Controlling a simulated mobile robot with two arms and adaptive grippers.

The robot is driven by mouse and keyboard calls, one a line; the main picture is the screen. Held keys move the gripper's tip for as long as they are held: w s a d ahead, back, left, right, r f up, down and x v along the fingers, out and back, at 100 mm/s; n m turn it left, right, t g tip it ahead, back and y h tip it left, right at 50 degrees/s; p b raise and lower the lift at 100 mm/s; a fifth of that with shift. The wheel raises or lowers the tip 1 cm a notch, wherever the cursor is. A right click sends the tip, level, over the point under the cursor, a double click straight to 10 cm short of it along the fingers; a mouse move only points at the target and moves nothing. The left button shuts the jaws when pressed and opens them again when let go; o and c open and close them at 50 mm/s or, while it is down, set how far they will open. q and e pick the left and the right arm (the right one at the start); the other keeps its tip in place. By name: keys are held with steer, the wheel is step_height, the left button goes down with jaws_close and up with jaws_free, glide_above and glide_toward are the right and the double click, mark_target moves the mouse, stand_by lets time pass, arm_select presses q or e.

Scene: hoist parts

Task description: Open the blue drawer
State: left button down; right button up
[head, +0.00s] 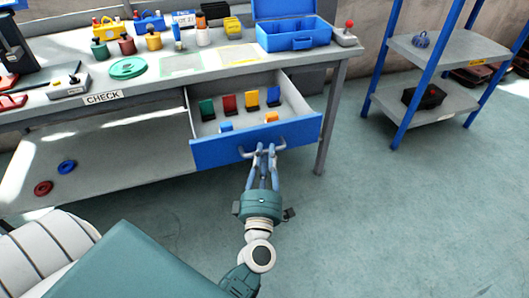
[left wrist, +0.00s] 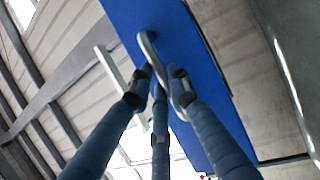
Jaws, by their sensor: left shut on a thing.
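The blue drawer (head: 215,152) stands pulled out from under the workbench; its inside shows from above in the head view. Its blue front also shows in the left wrist view (left wrist: 205,75). A pale bar handle (head: 281,146) is on the front, and it also shows in the left wrist view (left wrist: 147,45). My left gripper (head: 264,155) is shut on the handle, its fingers around the bar; the fingers hide the middle of the handle. My right gripper is not in view.
In the drawer stand several coloured pieces, such as a red one (head: 230,104). The grey workbench (head: 140,92) holds an open blue toolbox (head: 290,38) and small parts. A blue-framed shelf (head: 430,118) stands at right. The floor (head: 400,220) right of my arm is clear.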

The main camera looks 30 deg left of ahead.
arm_select(q)
steer(key=c, duration=1.6)
jaws_free()
steer(key=v, duration=1.2)
steer(key=shift+f, duration=0.1)
